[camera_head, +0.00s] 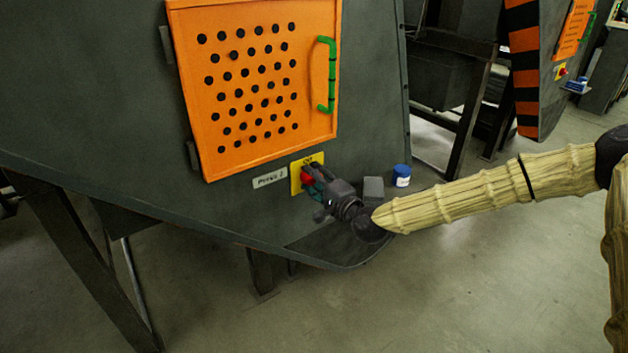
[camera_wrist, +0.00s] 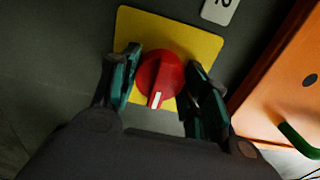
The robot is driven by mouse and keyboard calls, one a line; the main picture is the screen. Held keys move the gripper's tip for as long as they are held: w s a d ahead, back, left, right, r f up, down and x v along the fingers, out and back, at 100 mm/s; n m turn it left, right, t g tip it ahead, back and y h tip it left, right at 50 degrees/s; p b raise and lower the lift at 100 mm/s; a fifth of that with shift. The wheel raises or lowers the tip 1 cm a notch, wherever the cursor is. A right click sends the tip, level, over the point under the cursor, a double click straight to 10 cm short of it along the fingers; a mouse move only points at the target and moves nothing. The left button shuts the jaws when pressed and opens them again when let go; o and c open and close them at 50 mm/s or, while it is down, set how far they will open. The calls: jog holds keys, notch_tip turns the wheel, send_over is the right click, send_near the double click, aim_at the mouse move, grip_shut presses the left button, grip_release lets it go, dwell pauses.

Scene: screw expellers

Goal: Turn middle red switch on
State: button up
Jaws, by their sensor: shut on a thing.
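The red rotary switch (camera_wrist: 161,74) sits on a yellow plate (camera_wrist: 186,32) on the dark machine panel. Its white mark points toward the bottom of the wrist view. My gripper (camera_wrist: 165,72) is shut on the switch, with one teal-padded finger on each side of it. In the head view, the red switch (camera_head: 306,177) shows beside my gripper (camera_head: 313,179), which partly covers the yellow plate (camera_head: 295,181). Part of the switch is hidden there by the fingers.
An orange perforated door (camera_head: 222,102) with a green handle (camera_head: 331,75) is above the switch. A label (camera_head: 269,179) is left of the plate. A grey box (camera_head: 373,189) and a blue-and-white jar (camera_head: 401,175) stand close to my wrist. Another machine (camera_head: 548,75) stands at upper right.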

jog(key=o, duration=1.1)
jog(key=shift+c, duration=0.2)
jog(key=v, duration=1.2)
jog(key=shift+f, duration=0.1)
